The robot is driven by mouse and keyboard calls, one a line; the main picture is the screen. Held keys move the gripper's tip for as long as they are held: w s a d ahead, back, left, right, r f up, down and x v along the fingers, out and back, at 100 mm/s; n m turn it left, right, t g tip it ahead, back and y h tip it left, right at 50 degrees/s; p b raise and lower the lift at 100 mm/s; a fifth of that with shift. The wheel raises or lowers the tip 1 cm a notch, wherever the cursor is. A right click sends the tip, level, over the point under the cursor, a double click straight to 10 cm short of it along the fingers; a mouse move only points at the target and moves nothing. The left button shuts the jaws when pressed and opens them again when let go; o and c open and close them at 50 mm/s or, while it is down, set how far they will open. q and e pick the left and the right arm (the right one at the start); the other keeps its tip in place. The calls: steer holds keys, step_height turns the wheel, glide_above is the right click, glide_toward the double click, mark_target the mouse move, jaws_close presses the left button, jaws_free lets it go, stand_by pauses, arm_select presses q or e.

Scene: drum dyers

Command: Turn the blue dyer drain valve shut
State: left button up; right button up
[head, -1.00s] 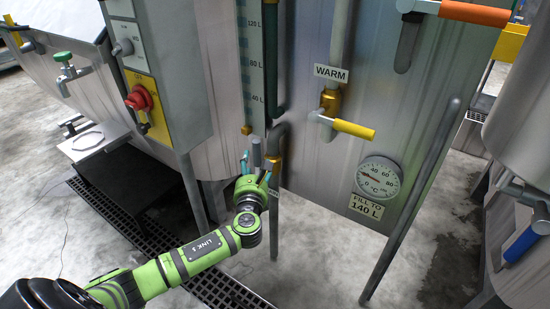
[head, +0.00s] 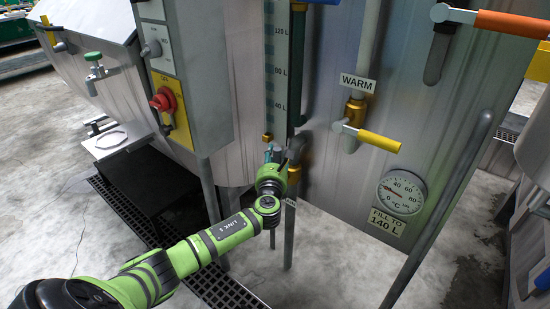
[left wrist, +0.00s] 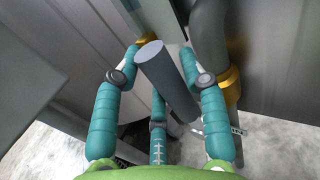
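My left gripper (head: 273,155) is at the low pipework of the steel vessel (head: 335,130), beside a grey pipe with a brass collar (head: 294,174). In the left wrist view, my left gripper's teal fingers (left wrist: 158,55) are open around a dark grey cylindrical handle (left wrist: 168,85). The handle stands between the fingers, tilted, and no firm grip on it shows. The pipe's brass collar (left wrist: 230,86) is just right of the fingers. In the head view the fingers mostly hide the handle. No blue colour shows on this handle. My right gripper is out of view.
A yellow-handled WARM valve (head: 362,133), a dial gauge (head: 402,193) and a slanting grey rail (head: 440,215) are to the right. A control box with a red knob (head: 163,99) stands left. A blue handle (head: 542,279) shows at the right edge. A floor grate lies below.

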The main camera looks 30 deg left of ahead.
arm_select(q)
jaws_close()
